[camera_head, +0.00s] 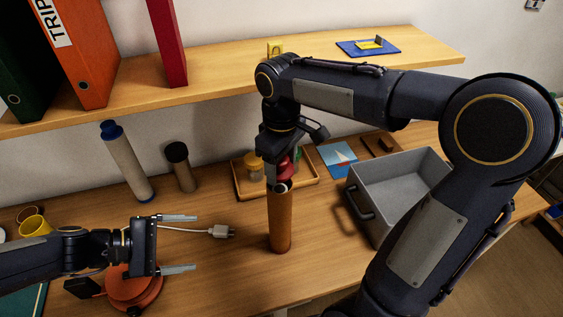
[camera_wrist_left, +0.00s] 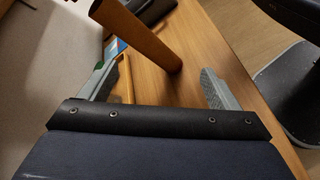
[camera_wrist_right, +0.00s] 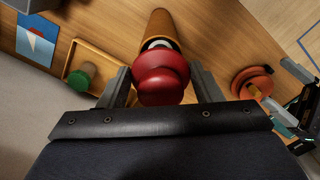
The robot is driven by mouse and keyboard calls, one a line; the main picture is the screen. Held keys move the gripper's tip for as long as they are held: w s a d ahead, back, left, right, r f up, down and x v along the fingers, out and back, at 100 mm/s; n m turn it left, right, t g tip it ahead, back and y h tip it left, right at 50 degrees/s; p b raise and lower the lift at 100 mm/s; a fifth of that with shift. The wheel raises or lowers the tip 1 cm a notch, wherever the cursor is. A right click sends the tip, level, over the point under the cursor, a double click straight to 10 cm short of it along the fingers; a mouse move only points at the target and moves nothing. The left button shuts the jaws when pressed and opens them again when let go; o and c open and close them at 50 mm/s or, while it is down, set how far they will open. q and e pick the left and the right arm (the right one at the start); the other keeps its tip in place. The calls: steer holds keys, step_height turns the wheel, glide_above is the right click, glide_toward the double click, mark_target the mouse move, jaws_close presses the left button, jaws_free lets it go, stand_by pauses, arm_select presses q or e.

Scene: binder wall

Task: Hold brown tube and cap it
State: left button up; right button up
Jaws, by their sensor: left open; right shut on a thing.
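The brown tube (camera_head: 280,222) stands upright on the table. My right gripper (camera_head: 282,176) is above its top, shut on a red cap (camera_wrist_right: 160,76). In the right wrist view the cap is between the fingers and overlaps the end of the brown tube (camera_wrist_right: 160,24), where a pale ring shows. I cannot tell whether the cap is seated or just over the mouth. My left gripper (camera_head: 180,243) is open and empty, to the left of the tube, its fingers pointing towards it. In the left wrist view the tube (camera_wrist_left: 142,38) is ahead, beyond the fingertips.
A grey bin (camera_head: 397,190) stands right of the tube. Behind are a wooden tray (camera_head: 300,187), a blue-capped tube (camera_head: 126,165) and a dark-capped tube (camera_head: 181,170). A white cable plug (camera_head: 221,231) lies between left gripper and tube. An orange round object (camera_head: 133,290) is below the left gripper.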

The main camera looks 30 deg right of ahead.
arm_select(q)
steer(key=w+d+f+n+h, duration=0.3)
steer(key=d+f+n, duration=0.2)
steer(key=d+f, duration=0.4)
steer(key=n+t+h, duration=0.2)
steer(key=n, duration=0.4)
glide_toward(271, 231)
steer(key=d, duration=0.3)
steer(key=shift+w+d+f, duration=0.1)
steer(key=shift+d+f, duration=0.05)
steer(key=shift+d, duration=4.85)
steer(key=shift+c, duration=0.4)
steer(key=c, duration=1)
arm_select(e)
steer(key=shift+f, duration=2.05)
